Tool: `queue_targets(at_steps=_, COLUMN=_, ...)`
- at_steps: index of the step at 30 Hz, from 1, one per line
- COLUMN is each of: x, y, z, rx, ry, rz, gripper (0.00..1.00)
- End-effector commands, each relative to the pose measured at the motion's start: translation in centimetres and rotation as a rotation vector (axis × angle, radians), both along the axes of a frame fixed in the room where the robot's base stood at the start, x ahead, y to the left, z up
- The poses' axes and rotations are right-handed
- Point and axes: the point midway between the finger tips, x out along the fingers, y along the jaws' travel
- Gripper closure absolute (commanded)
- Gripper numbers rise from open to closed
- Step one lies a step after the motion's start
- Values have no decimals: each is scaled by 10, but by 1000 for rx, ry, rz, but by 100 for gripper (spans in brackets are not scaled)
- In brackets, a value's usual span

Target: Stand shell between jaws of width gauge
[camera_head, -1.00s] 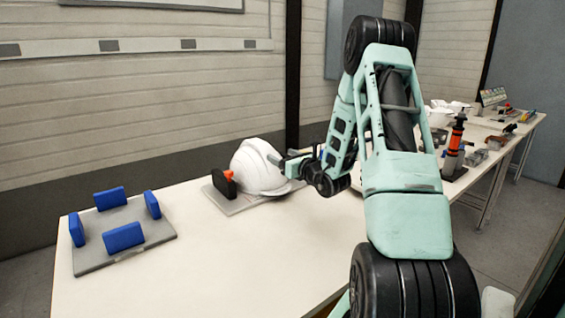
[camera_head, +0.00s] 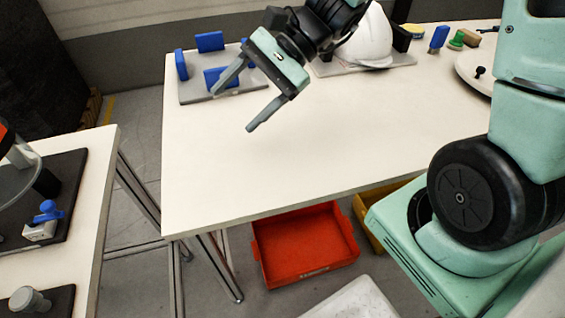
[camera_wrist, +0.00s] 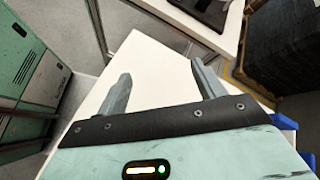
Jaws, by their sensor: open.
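The white helmet shell (camera_head: 368,42) rests on the grey base of the width gauge (camera_head: 340,69), with a black jaw (camera_head: 402,38) standing close at its right. The left jaw is mostly hidden behind my arm, so contact there cannot be told. My gripper (camera_head: 232,110) is open and empty, to the left of the shell and apart from it. It hangs above the table, just in front of the plate with blue blocks. In the wrist view my two spread fingers (camera_wrist: 161,68) have only bare tabletop between them.
A grey plate with upright blue blocks (camera_head: 190,93) is right beside my gripper. The white table (camera_head: 300,150) is clear in front. A round white stand (camera_head: 470,66) and small tools are at the right. A red bin (camera_head: 305,245) is below; another table (camera_head: 95,215) stands left.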

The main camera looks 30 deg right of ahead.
Motion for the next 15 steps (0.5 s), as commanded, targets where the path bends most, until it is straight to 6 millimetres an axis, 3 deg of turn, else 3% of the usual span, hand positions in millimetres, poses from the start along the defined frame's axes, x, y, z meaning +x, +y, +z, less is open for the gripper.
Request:
queue_targets(at_steps=1, x=-35, y=18, z=-4, rx=-93, ry=-57, rz=188, gripper=31)
queue_targets(at_steps=3, x=-76, y=27, z=-13, rx=-225, ry=-152, rz=441, gripper=31)
queue_targets(at_steps=6, x=-120, y=26, z=-22, rx=-394, ry=-321, rz=791, gripper=31)
queue_targets(at_steps=9, x=-144, y=19, z=-26, rx=-528, ry=-504, rz=1087, gripper=31)
queue_targets(at_steps=15, x=-156, y=15, z=-23, rx=-670, ry=-777, rz=1443, gripper=31)
